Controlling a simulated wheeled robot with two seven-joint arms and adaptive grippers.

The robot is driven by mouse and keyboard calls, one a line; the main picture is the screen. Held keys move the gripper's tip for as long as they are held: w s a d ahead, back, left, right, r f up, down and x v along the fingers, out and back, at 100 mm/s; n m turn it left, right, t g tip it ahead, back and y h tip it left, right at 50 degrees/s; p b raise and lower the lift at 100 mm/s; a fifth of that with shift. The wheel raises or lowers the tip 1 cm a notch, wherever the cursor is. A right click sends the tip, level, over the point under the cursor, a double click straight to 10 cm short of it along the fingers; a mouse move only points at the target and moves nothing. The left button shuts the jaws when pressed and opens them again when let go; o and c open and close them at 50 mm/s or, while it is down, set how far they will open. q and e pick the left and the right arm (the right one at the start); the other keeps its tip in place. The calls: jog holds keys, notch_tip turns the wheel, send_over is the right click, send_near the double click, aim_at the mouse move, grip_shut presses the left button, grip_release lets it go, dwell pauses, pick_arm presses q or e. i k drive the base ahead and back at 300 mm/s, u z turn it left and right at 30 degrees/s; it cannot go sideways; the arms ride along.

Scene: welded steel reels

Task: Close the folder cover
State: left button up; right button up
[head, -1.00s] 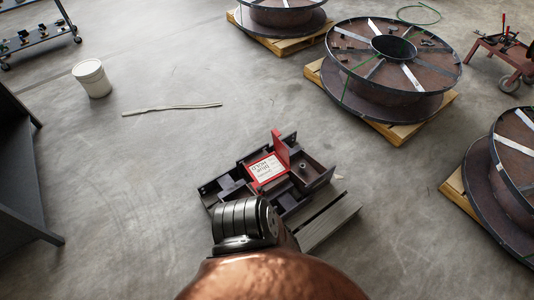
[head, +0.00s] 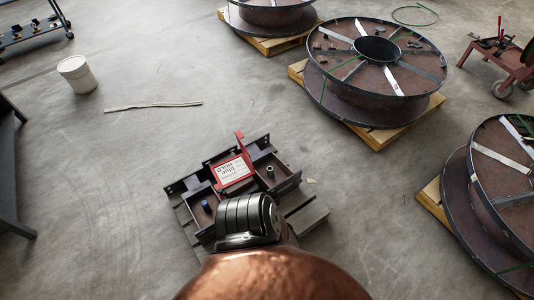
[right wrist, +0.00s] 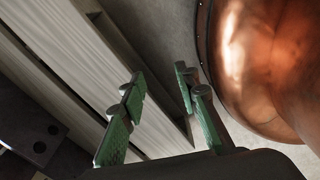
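The red folder (head: 233,172) lies open in the head view, with a white printed sheet facing up. Its red cover (head: 241,147) stands raised at the far right side of the sheet. The folder rests on a dark steel frame (head: 180,187). My right gripper (right wrist: 160,82) shows in the right wrist view, its green-padded fingers apart with nothing between them. Pale wooden boards (right wrist: 90,60) lie beyond the fingers. The folder is not clearly visible in that view. In the head view a dark ribbed arm joint of mine hides the frame's near side, and no gripper shows.
The steel frame sits on a wooden pallet (head: 312,216). Large steel reels (head: 340,85) stand on pallets at the back and right. A white bucket (head: 77,77) and a pale strip (head: 150,106) are on the floor. Open floor lies left of the frame.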

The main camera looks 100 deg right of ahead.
aim_at(239, 135)
jog(key=k, duration=1.55)
jog(key=z, duration=2.05)
jog(key=i, duration=1)
jog(key=k, duration=0.5)
jog(key=z, duration=0.55)
jog(key=i, duration=0.55)
jog(key=u, duration=1.35)
